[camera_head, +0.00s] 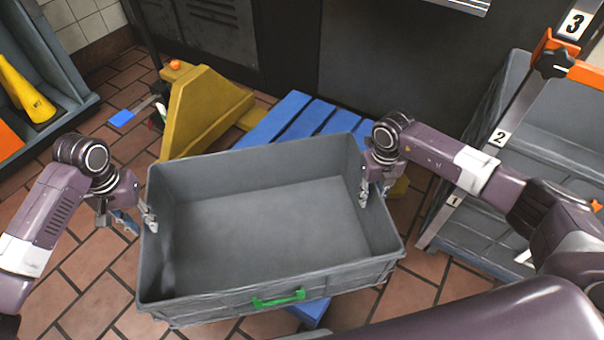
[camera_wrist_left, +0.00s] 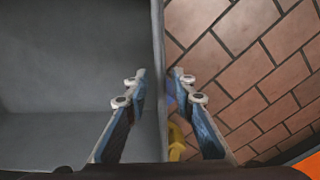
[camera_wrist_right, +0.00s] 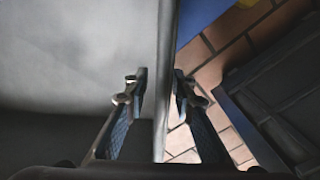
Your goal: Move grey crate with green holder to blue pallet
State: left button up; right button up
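The empty grey crate (camera_head: 270,281) with a green holder (camera_head: 278,298) on its front wall is in the middle of the head view. The blue pallet (camera_head: 300,118) shows behind it, and a blue piece shows below its front edge; the crate hides the rest. My left gripper (camera_head: 146,217) is shut on the crate's left wall (camera_wrist_left: 158,60), one finger inside and one outside. My right gripper (camera_head: 375,193) is shut on the right wall (camera_wrist_right: 165,70) in the same way. Whether the crate touches the pallet is hidden.
A yellow pallet jack (camera_head: 203,108) stands behind the crate. A grey rack with numbered levels (camera_head: 500,138) and grey crates is close on the right. A shelf with yellow and orange things (camera_head: 28,95) is at the left. Dark cabinets (camera_head: 390,60) stand at the back.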

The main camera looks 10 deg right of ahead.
pick_arm(q)
notch_tip(320, 180, up, 4)
jog(key=shift+r, duration=0.35)
pick_arm(e)
jog(key=shift+r, duration=0.35)
notch_tip(320, 180, up, 11)
jog(key=shift+r, duration=0.2)
jog(key=shift+f, duration=0.1)
